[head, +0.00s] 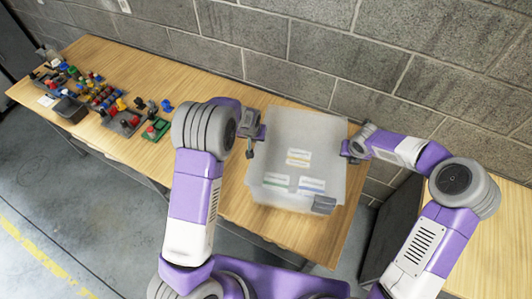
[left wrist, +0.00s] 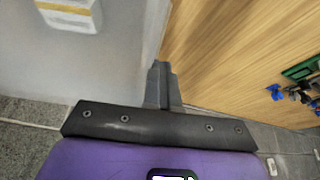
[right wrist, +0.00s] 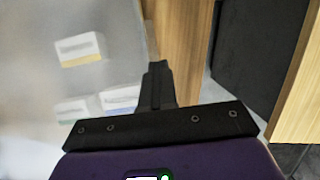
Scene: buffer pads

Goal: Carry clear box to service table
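The clear box (head: 328,135) is a frosted, see-through bin at the right end of the long wooden table, with several white labelled packs (head: 298,157) inside. I cannot tell whether its base touches the tabletop. My left gripper (head: 251,148) is at the box's left side and my right gripper (head: 350,152) at its right side. In the left wrist view (left wrist: 160,85) and the right wrist view (right wrist: 157,85) the fingers look closed together along the box's edge. Whether they pinch its wall or only press beside it is unclear.
The long table (head: 190,75) carries several coloured parts and dark trays (head: 122,122) at its left. Another wooden surface (head: 500,225) is at the right, past a dark panel (head: 392,225) and a gap. A block wall (head: 290,40) stands behind.

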